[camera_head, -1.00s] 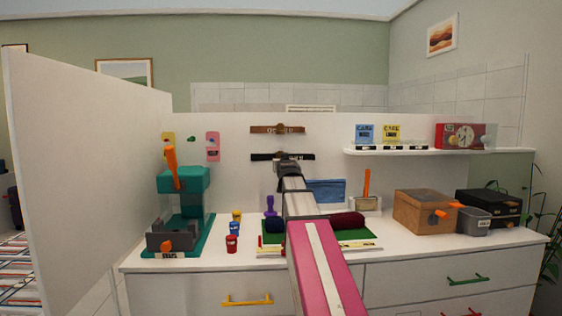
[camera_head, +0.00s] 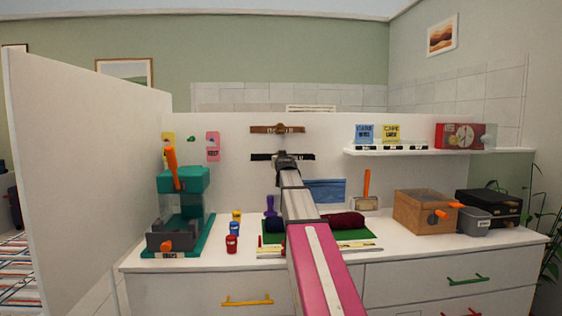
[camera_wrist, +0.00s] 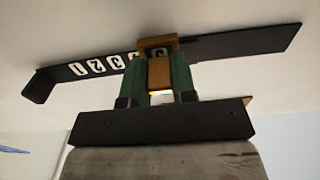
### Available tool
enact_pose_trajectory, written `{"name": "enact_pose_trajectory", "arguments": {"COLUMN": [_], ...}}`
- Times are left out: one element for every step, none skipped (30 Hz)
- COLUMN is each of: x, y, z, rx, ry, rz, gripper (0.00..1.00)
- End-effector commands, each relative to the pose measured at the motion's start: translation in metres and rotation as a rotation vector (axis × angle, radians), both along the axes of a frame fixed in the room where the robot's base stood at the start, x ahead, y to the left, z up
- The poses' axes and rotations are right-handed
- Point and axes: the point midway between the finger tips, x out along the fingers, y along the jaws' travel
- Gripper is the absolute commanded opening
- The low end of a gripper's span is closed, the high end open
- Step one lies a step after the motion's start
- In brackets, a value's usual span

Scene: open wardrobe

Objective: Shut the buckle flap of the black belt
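The black belt hangs level on the white back panel, below a brown belt. In the head view its strap (camera_head: 304,157) shows on both sides of my gripper (camera_head: 286,156), which covers its middle. In the wrist view the black strap (camera_wrist: 245,44) runs across the panel, with white number patches on its left part. The brass-brown buckle flap (camera_wrist: 159,72) stands out from the strap towards me. The two green fingers of my gripper (camera_wrist: 160,82) are apart, one on each side of the flap. I cannot tell whether they press on it.
The brown belt (camera_head: 278,129) is just above. A white shelf (camera_head: 440,151) with cards and a red clock (camera_head: 465,136) is to the right.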

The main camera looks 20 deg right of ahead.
Motion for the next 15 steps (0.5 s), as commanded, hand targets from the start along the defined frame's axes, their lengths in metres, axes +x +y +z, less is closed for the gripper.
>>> {"name": "enact_pose_trajectory", "arguments": {"x": [-0.0001, -0.0001, -0.0001, 0.0000, 0.0001, 0.0004, 0.0008, 0.0014, 0.0022, 0.0029, 0.0034, 0.0040, 0.0043, 0.0046, 0.0048], "y": [0.0001, 0.0001, 0.0001, 0.0001, 0.0001, -0.0002, -0.0004, -0.0007, -0.0011, -0.0013, -0.0014, -0.0015, -0.0015, -0.0014, -0.0014], "z": [0.0000, 0.0000, 0.0000, -0.0001, -0.0002, -0.0006, -0.0010, -0.0017, -0.0025, -0.0033, -0.0039, -0.0042, -0.0044, -0.0043, -0.0043], "rx": [0.000, 0.000, 0.000, 0.000, 0.000, -0.002, -0.003, -0.004, -0.009, -0.011, -0.013, -0.018, -0.020, -0.021, -0.024], "ry": [0.000, 0.000, 0.000, 0.000, -0.002, -0.008, -0.017, -0.027, -0.044, -0.057, -0.071, -0.087, -0.097, -0.107, -0.117], "rz": [0.000, 0.000, 0.000, 0.000, 0.000, -0.001, -0.002, -0.003, -0.004, -0.005, -0.005, -0.004, -0.004, -0.003, -0.002], "gripper": [0.02, 0.02, 0.02, 0.02, 0.02, 0.02, 0.02, 0.02, 0.02, 0.02, 0.02, 0.02, 0.02, 0.02, 0.02]}}
